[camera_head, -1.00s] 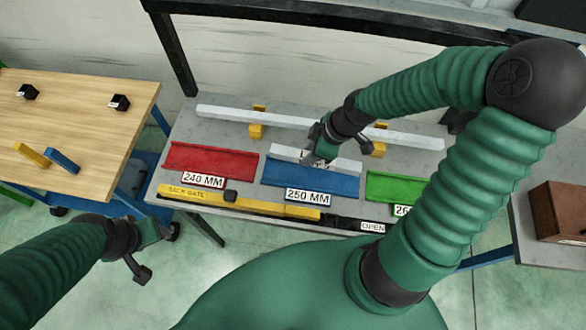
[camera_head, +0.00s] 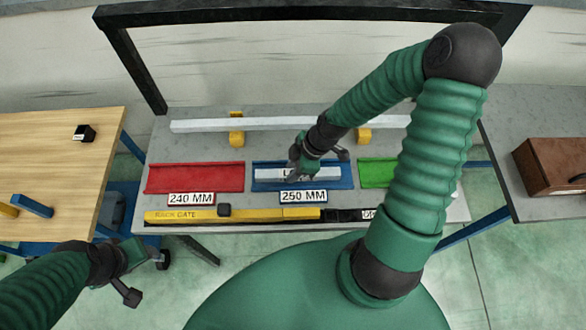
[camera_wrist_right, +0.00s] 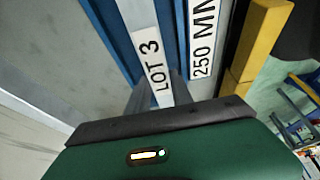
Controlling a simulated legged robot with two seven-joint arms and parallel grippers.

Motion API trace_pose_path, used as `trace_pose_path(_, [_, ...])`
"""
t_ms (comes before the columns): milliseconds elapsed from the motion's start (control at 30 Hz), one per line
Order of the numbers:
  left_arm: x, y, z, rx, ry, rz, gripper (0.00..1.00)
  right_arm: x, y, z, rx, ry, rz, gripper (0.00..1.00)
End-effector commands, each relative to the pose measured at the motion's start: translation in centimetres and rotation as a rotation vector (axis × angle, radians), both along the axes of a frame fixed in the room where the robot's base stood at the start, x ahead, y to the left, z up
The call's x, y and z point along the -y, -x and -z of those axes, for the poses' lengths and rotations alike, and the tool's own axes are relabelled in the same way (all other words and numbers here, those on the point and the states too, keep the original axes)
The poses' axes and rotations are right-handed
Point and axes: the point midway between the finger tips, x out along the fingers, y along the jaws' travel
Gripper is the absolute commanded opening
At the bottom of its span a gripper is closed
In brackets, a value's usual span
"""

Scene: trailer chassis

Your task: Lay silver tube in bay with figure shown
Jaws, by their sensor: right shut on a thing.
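A short silver tube (camera_head: 325,174) marked LOT 3 lies lengthwise within the outline of the blue bay (camera_head: 265,186), behind the 250 MM label (camera_head: 303,197). My right gripper (camera_head: 297,172) is shut on it from above, near its middle. In the right wrist view the tube (camera_wrist_right: 138,18) runs along the blue bay (camera_wrist_right: 112,38); whether it touches the bay floor I cannot tell. The red bay (camera_head: 195,178), labelled 240 MM, is empty at left. The green bay (camera_head: 376,173) is partly hidden by my right arm. My left gripper (camera_head: 128,272) is off the bench's front left; its jaw opening is unclear.
A long silver bar (camera_head: 200,126) rests on yellow supports (camera_head: 236,136) behind the bays. A yellow bar marked BACK GATE (camera_head: 180,215) lies along the front edge. A wooden table (camera_head: 50,160) stands at left, a brown box (camera_head: 550,165) at right.

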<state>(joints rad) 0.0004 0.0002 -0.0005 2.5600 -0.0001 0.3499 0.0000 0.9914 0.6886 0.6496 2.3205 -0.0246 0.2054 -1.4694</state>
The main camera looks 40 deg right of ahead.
Motion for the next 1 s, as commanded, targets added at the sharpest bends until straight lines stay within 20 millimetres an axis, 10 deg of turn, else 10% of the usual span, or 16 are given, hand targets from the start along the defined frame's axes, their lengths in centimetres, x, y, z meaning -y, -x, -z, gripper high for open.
trace_pose_path(167, [0.01, 0.0, 0.17, 0.0, 0.0, 0.0, 0.53, 0.63, -0.04, 0.45, 0.001, -0.005, 0.004, 0.0])
trace_pose_path(200, [0.02, 0.01, 0.19, 0.0, 0.0, 0.0, 0.53, 0.73, -0.05, 0.54, 0.0, -0.006, 0.004, 0.28])
trace_pose_path(367, [0.04, 0.0, 0.13, 0.0, 0.0, 0.001, 0.53, 0.62, -0.1, 0.45, 0.0, -0.005, 0.004, 0.49])
trace_pose_path(1000, [0.02, 0.0, 0.13, 0.0, 0.0, 0.0, 0.53, 0.47, -0.09, 0.39, 0.0, -0.004, 0.005, 0.49])
